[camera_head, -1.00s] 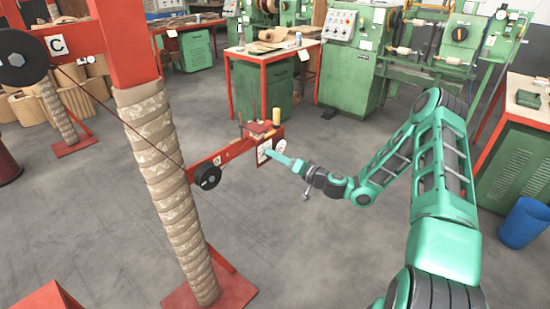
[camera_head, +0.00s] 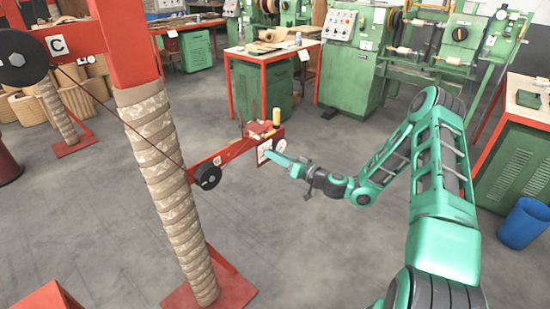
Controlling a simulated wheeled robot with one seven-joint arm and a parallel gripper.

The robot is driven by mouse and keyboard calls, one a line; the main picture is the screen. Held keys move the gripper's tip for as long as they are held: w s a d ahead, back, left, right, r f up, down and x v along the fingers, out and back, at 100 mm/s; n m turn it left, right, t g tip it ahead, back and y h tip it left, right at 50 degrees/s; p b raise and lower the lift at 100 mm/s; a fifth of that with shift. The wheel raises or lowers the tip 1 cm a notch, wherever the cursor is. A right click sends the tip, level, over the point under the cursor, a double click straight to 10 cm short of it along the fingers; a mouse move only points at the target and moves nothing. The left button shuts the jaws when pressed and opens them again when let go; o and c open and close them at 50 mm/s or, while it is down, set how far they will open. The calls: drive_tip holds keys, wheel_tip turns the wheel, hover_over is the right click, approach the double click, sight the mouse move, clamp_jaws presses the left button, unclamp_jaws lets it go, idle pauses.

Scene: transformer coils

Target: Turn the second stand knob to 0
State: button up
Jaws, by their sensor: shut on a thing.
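The red stand (camera_head: 232,152) is an arm reaching right from a wrapped post, with a white dial plate (camera_head: 264,151) at its right end. The plate's knob is small and largely hidden by my gripper, so I cannot read its setting. My gripper (camera_head: 270,157) is at the plate, with its teal fingers reaching left to its face. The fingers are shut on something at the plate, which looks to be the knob. A second round white dial (camera_head: 280,145) shows just right of the plate.
A wrapped post (camera_head: 170,190) on a red base stands left of the stand's end. A black pulley (camera_head: 207,176) hangs on the red arm. A red-framed table (camera_head: 262,60) and green machines stand behind. The grey floor below my arm is clear.

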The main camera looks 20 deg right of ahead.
drive_tip(key=o, duration=1)
drive_tip(key=shift+d+f, duration=0.1)
drive_tip(key=shift+f, duration=0.25)
drive_tip(key=shift+r, duration=0.15)
drive_tip(key=v, duration=1)
drive_tip(key=shift+s+d, duration=0.15)
drive_tip(key=shift+s, duration=0.15)
